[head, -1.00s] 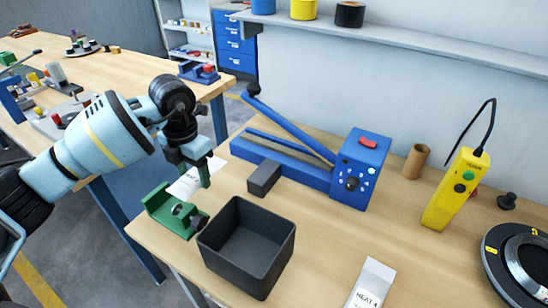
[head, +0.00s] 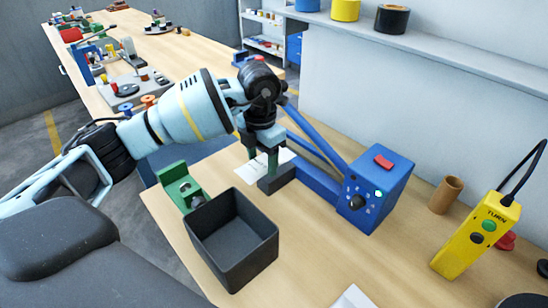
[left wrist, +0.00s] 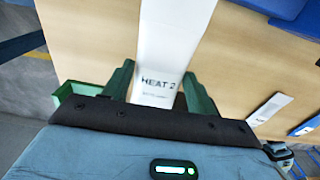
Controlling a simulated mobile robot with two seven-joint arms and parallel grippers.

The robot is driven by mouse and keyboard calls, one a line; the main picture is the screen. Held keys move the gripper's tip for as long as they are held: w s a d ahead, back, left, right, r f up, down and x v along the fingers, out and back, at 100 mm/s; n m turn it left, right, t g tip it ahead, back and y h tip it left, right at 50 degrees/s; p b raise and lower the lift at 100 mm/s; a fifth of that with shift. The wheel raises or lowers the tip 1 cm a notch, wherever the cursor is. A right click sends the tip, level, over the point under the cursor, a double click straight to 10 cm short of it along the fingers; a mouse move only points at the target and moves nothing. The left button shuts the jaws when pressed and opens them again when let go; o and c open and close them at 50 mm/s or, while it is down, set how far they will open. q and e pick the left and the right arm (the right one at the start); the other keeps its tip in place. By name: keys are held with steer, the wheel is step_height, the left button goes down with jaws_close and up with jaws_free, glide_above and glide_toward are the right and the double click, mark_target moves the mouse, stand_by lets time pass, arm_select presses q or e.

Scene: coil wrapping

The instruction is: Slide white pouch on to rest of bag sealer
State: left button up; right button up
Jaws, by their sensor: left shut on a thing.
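The white pouch (head: 250,174), printed HEAT 2, lies between the fingers of my left gripper (head: 264,161). In the left wrist view the pouch (left wrist: 168,40) runs away from between the dark green fingers, which are shut on it. The blue bag sealer (head: 372,195) stands behind and to the right, with its long arm slanting back to the left. The dark grey rest block (head: 281,180) is in front of the sealer. The pouch is at the block's left end; the fingers partly hide where they meet, so I cannot tell whether they touch. My right gripper is not in view.
A dark open bin (head: 232,242) and a green bracket (head: 178,186) stand close in front. A yellow control box (head: 478,236) and a brown tube (head: 445,195) are to the right. Another white pouch (head: 352,297) lies at the bottom edge. The bench's middle right is clear.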

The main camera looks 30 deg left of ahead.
mark_target(283, 152)
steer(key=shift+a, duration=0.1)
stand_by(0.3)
